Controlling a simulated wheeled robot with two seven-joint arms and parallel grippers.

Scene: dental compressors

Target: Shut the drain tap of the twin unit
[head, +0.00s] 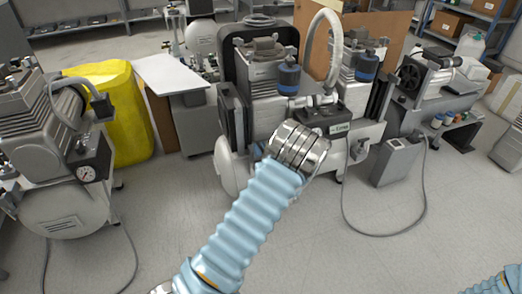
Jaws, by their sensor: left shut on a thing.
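The twin unit (262,72), a compressor with two motor heads and blue-capped filters over a pale tank (231,168), stands at the centre. My left arm reaches up to it from the bottom of the head view. My left gripper (300,148) is at the front of the tank, with its metal wrist facing me. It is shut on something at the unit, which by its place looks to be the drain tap. The wrist hides the jaws and the tap, so the tap's handle angle cannot be seen. My right gripper is out of view; only its arm's sleeve shows at bottom right.
A grey box (398,160) with a cable looping over the floor stands right of the twin unit. A further compressor (432,82) is behind it. The front floor is mostly clear.

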